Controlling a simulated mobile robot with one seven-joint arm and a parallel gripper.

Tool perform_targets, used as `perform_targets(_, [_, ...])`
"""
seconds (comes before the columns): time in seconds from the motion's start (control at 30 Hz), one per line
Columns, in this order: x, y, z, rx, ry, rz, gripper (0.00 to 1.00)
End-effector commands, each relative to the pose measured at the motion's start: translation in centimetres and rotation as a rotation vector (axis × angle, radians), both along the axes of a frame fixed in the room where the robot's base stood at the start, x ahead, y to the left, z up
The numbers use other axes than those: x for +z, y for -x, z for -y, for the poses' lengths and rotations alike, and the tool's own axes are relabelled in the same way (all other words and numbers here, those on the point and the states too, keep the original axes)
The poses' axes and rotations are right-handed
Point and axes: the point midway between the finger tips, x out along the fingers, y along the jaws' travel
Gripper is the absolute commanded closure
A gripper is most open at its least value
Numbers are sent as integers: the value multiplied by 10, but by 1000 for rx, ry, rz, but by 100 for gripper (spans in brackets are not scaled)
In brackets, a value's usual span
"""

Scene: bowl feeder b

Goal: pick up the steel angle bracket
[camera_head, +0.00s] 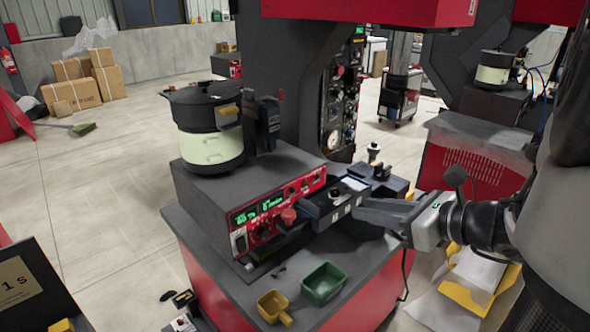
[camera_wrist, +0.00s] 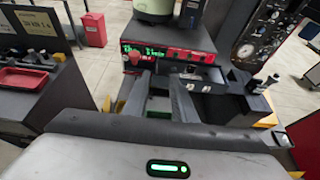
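I cannot make out the steel angle bracket for sure in either view. A small dark piece (camera_head: 278,271) lies on the bench top in front of the feeder's control box, too small to identify. My gripper (camera_head: 362,212) reaches in from the right in the head view, over the right part of the bench, beside the control box. In the wrist view my gripper (camera_wrist: 160,84) shows two grey fingers apart, with nothing seen held between them. The fingers point towards the control box (camera_wrist: 170,58) with its green display.
On the bench (camera_head: 225,290) stand a yellow scoop-like container (camera_head: 273,307) and a green tray (camera_head: 324,283) near the front edge. A bowl feeder (camera_head: 211,148) sits on the control box. A dark fixture (camera_head: 372,178) stands behind my gripper. A red tray (camera_wrist: 22,80) lies left in the wrist view.

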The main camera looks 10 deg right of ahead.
Motion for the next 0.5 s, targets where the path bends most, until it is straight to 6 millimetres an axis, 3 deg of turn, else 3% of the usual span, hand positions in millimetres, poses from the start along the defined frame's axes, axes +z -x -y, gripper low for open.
perform_targets(0.5, [-40,-78,-55,9,3,-3,76])
